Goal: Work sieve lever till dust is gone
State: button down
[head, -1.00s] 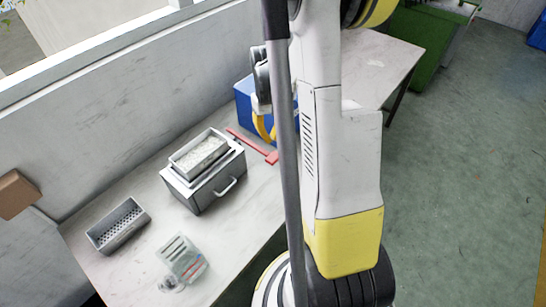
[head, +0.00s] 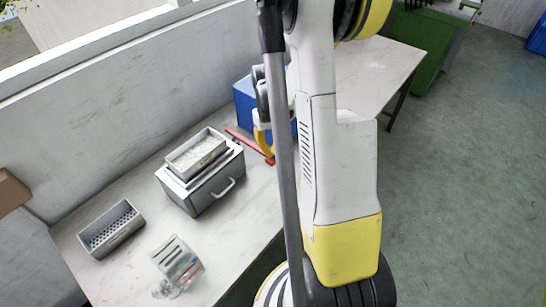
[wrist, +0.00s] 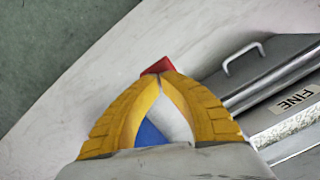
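The sieve is a grey metal box (head: 206,190) with a handle on its front and a tray of pale granules (head: 197,153) on top. Its red lever (head: 243,142) runs out from behind the box towards the right. My gripper (head: 264,152) has yellow fingers and is at the lever's outer end, partly covering it. In the wrist view, the fingertips of my gripper (wrist: 160,76) meet, and the red lever end (wrist: 156,66) shows just beyond them. I see no lever part clearly clamped between the fingers. Dust cannot be made out at this size.
A grey perforated bin (head: 112,229) and a clear slotted container (head: 176,262) stand at the table's front left. A blue box (head: 243,100) is behind the lever. A wall runs along the back. A "FINE" label (wrist: 295,100) shows in the wrist view.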

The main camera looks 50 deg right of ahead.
notch_tip(320, 180, down, 4)
jog(key=b, duration=0.3)
jog(key=shift+f+b, duration=0.2)
jog(key=shift+b, duration=0.15)
jog(key=shift+r, duration=0.1)
jog(key=shift+w+r, duration=0.1)
jog(key=shift+w, duration=0.1)
jog(key=shift+w+d+r+p, duration=0.2)
jog(key=shift+w+d, duration=0.05)
jog(key=shift+w, duration=0.4)
jog(key=shift+w+d+r+p, duration=0.15)
jog(key=shift+w+d+r, duration=0.1)
jog(key=shift+w, duration=0.35)
notch_tip(320, 180, up, 12)
jog(key=w, duration=0.1)
jog(key=shift+d, duration=0.2)
